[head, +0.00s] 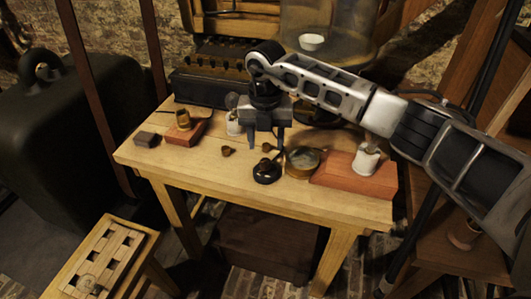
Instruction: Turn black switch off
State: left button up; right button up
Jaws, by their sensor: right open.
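The black switch (267,174) appears to be the small round black piece near the front edge of the wooden table (215,165). Whether it is on or off is too small to tell. My right gripper (266,146) comes in from the right and points down just above and behind the black switch. Its fingers are apart with nothing visibly held, and it looks clear of the switch. My left gripper is not in view.
A round brass-rimmed dish (302,159) sits close right of the switch. The front-left tabletop is clear.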

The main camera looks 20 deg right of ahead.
aim_at(266, 160)
notch_tip(266, 160, down, 6)
jog(key=shift+r, duration=0.15)
jog(key=c, duration=1)
